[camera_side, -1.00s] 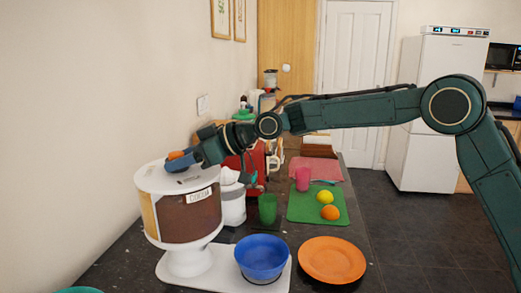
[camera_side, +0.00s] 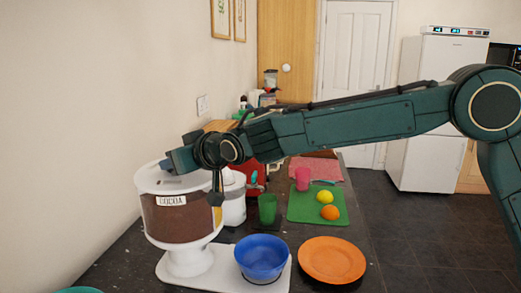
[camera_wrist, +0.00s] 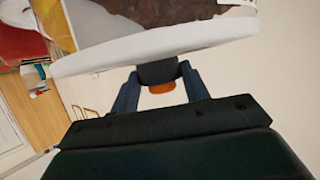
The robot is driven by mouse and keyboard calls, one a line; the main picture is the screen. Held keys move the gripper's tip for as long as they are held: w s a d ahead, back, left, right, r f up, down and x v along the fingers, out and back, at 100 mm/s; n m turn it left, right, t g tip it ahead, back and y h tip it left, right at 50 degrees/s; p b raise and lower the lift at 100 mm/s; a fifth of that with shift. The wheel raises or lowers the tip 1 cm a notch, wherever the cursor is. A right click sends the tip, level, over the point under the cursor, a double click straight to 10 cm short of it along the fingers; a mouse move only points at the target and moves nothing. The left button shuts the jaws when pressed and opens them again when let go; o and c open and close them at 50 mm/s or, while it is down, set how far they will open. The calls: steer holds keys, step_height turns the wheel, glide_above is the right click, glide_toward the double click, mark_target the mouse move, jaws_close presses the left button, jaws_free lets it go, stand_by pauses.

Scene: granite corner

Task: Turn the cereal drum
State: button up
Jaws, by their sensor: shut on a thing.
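The cereal drum (camera_side: 178,218) is a white-topped round dispenser on a white pedestal (camera_side: 190,258). Its dark brown section with the "COCOA" label (camera_side: 171,200) faces the side camera, and a yellowish section shows at its right edge. My gripper (camera_side: 168,165) is at the drum's top. In the wrist view, my gripper's two blue fingers (camera_wrist: 160,90) are shut on a dark knob (camera_wrist: 157,72) with an orange part. The knob is mostly hidden in the side view. A blue bowl (camera_side: 262,258) sits on the white base (camera_side: 215,268), right of the pedestal.
An orange plate (camera_side: 332,260) lies right of the bowl. Behind are a green cup (camera_side: 267,209), a green board (camera_side: 305,205) with a lemon (camera_side: 325,197) and an orange (camera_side: 329,213), and a pink cup (camera_side: 302,179). A white canister (camera_side: 234,205) stands close behind the drum.

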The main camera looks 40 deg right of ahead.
steer(key=shift+a+m+h, duration=0.2)
steer(key=shift+m+h, duration=0.8)
steer(key=shift+h, duration=0.15)
steer(key=shift+a+m+h, duration=0.15)
steer(key=shift+m+h, duration=0.85)
steer(key=shift+h, duration=0.15)
steer(key=shift+m+h, duration=0.7)
steer(key=shift+h, duration=0.1)
steer(key=shift+r+m+h, duration=0.1)
steer(key=shift+m+h, duration=0.7)
steer(key=shift+h, duration=0.1)
steer(key=o, duration=1.4)
steer(key=shift+c, duration=0.2)
steer(key=shift+a, duration=0.1)
steer(key=v, duration=1.3)
steer(key=shift+s+a+r, duration=0.15)
steer(key=shift+s+r, duration=0.05)
steer(key=shift+r, duration=0.15)
